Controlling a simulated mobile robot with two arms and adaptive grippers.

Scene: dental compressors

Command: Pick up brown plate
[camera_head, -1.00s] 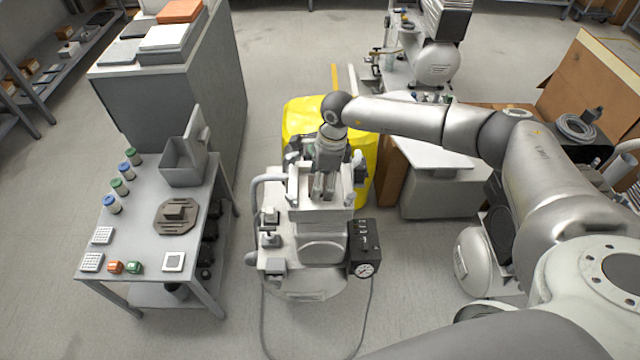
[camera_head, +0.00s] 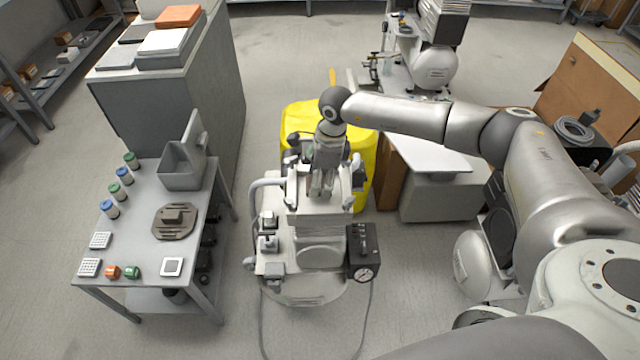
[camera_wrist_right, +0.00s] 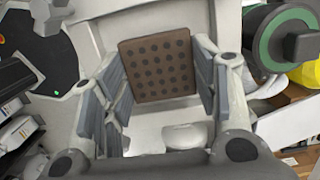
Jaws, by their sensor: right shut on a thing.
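The brown plate (camera_wrist_right: 157,65) is a square with rows of dark round holes, seen in the right wrist view between the two fingers. My right gripper (camera_wrist_right: 160,90) is shut on its left and right edges. In the head view my right gripper (camera_head: 322,190) points down over the top of the pale compressor unit (camera_head: 318,228), and the plate is hidden there. I cannot tell whether the plate still touches the surface under it. My left gripper is not in view.
A grey table (camera_head: 140,215) at left holds a brown octagonal fixture (camera_head: 174,221), a grey open bin (camera_head: 183,165) and several small parts. A yellow drum (camera_head: 366,165) stands behind the compressor. A gauge box (camera_head: 363,252) is on its right side.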

